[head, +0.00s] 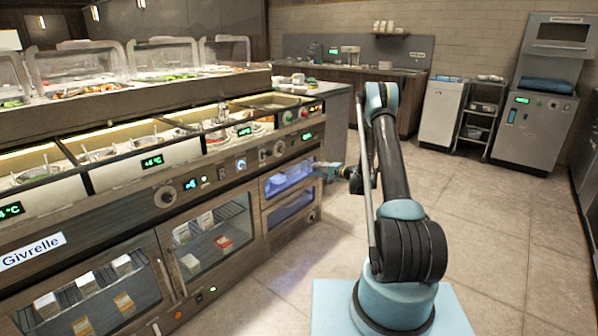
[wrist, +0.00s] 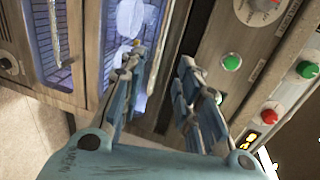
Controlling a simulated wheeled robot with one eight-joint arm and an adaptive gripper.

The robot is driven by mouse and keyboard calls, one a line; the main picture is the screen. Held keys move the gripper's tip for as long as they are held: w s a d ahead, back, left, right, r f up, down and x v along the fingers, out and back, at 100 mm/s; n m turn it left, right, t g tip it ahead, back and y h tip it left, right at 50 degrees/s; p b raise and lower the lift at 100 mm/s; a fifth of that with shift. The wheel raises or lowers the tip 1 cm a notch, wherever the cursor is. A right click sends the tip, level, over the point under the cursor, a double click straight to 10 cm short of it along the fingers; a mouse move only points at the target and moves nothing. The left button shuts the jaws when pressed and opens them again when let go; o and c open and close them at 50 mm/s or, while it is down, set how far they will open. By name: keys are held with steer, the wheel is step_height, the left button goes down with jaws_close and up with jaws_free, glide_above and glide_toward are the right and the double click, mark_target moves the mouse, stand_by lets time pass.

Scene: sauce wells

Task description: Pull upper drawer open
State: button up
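The upper drawer (head: 290,177) is a glass-fronted, blue-lit compartment at the right end of the long counter unit. It looks flush with the unit in the head view. Its lit window also shows in the wrist view (wrist: 126,22), which is turned sideways. My gripper (head: 328,170) is right in front of this drawer. In the wrist view my gripper (wrist: 160,72) is open, with a clear gap between its blue fingers. A narrow pale bar, which looks like the drawer's handle, runs along near the fingertips. I cannot tell whether the fingers touch it.
A lower lit drawer (head: 290,208) is directly beneath. A control panel (head: 284,146) with knobs and displays runs above the drawers. A glass-door cabinet (head: 207,237) is to the left. Open tiled floor (head: 470,220) lies to the right.

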steer(key=x, duration=1.3)
steer(key=shift+s+r, duration=0.1)
jaws_close()
